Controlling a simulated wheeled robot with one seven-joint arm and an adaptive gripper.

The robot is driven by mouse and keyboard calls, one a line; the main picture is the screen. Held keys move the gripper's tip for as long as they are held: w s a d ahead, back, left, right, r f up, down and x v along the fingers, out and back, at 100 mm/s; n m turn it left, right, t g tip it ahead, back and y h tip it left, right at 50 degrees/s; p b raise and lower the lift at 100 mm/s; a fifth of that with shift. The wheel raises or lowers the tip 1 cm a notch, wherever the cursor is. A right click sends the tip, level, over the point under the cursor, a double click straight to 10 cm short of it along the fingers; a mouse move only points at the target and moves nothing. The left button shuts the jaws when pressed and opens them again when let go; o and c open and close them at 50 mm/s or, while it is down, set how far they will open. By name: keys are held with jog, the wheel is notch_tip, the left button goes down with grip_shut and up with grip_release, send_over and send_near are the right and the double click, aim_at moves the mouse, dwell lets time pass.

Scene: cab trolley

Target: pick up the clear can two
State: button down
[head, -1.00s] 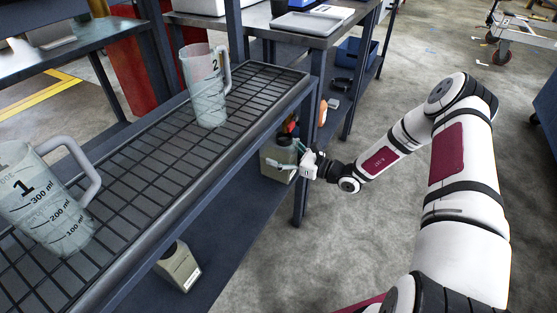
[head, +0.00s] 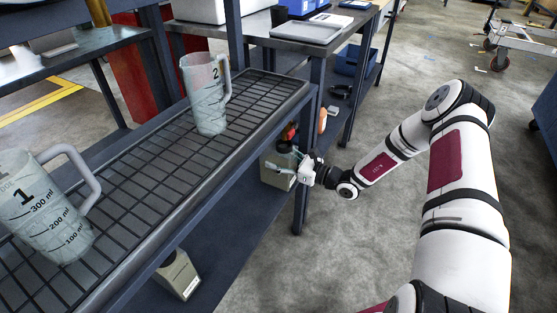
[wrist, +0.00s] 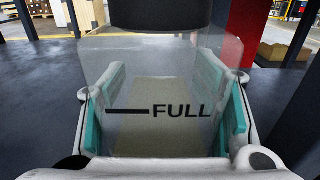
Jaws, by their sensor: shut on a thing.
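A pale, squarish can (head: 276,172) with a dark cap stands on the lower shelf, near the shelf's front corner post. My gripper (head: 300,172) reaches in from the right and is shut on it. In the wrist view, a clear wall of the can (wrist: 165,85) with a black line and the word FULL lies between the teal finger pads of my gripper (wrist: 170,115). No number shows on this can. A clear jug marked 2 (head: 207,98) stands on the top rack, and a clear jug marked 1 (head: 45,215) is at the near left.
The post (head: 303,190) stands close to my gripper. A second pale can (head: 178,275) is on the lower shelf nearer me. Red and orange items show behind the held can.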

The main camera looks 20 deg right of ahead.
jog(key=shift+r, duration=0.3)
jog(key=shift+s+d+p, duration=0.2)
jog(key=shift+d+p, duration=0.1)
jog(key=p+v, duration=0.3)
jog(key=v, duration=1.4)
jog(key=shift+r, duration=0.2)
jog(key=shift+s+d+r+p, duration=0.1)
jog(key=shift+s+r+p, duration=0.05)
jog(key=shift+p, duration=0.15)
jog(key=v, duration=1.5)
jog(key=shift+b, duration=0.4)
dwell(0.5)
